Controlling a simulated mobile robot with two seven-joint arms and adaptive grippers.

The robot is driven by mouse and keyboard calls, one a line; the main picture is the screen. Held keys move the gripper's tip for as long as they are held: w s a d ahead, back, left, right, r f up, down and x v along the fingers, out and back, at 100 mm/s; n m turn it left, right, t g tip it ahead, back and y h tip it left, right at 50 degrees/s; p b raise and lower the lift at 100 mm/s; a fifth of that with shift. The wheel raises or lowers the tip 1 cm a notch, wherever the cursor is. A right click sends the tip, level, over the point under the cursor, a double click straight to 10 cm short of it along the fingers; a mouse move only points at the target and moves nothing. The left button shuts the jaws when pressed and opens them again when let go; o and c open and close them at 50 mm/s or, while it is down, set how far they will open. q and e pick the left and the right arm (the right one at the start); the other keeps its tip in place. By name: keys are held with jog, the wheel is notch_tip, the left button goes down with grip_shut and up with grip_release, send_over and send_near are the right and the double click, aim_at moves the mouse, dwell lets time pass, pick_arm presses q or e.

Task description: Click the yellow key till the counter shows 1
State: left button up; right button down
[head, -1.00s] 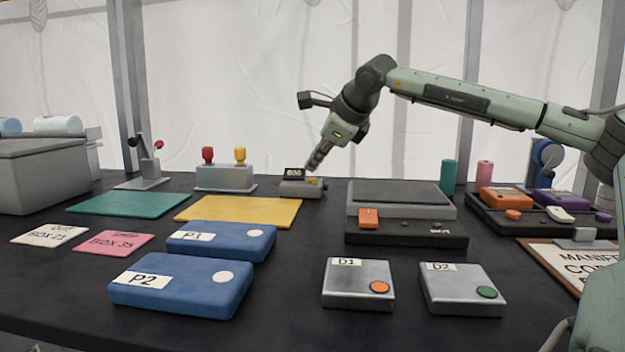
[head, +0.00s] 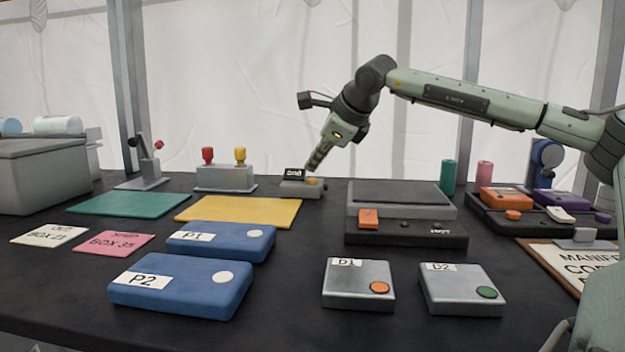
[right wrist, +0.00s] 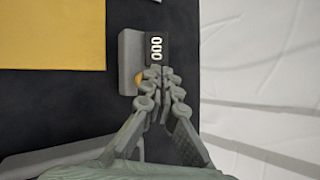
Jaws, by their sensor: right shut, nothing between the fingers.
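The counter (head: 293,174) is a small black display on a grey box (head: 300,188) at the back middle of the table. In the right wrist view the counter (right wrist: 156,47) reads 000. The yellow key (head: 313,181) is a small round button on the box, right of the display; in the right wrist view the key (right wrist: 139,80) is partly hidden by the fingers. My right gripper (head: 312,168) is shut and empty, pointing down with its tips just above or at the key; contact cannot be told. The gripper also shows in the right wrist view (right wrist: 158,72). My left gripper is not in view.
A grey block with a red and a yellow knob (head: 225,178) stands left of the counter box. A yellow mat (head: 240,211) lies in front. A grey scale-like device (head: 400,200) stands to the right. Blue boxes (head: 180,285) and D1 (head: 355,285) are nearer.

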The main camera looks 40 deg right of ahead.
aim_at(314, 180)
jog(key=shift+f, duration=0.1)
jog(key=shift+f+b, duration=0.35)
jog(key=shift+b, duration=0.05)
jog(key=shift+f+b, duration=0.45)
jog(key=shift+f, duration=0.1)
dwell(0.5)
jog(key=shift+r, duration=0.1)
jog(key=shift+r+p, duration=0.7)
jog(key=shift+r, duration=0.15)
notch_tip(314, 180, up, 5)
jog(key=p, duration=0.4)
dwell(1.0)
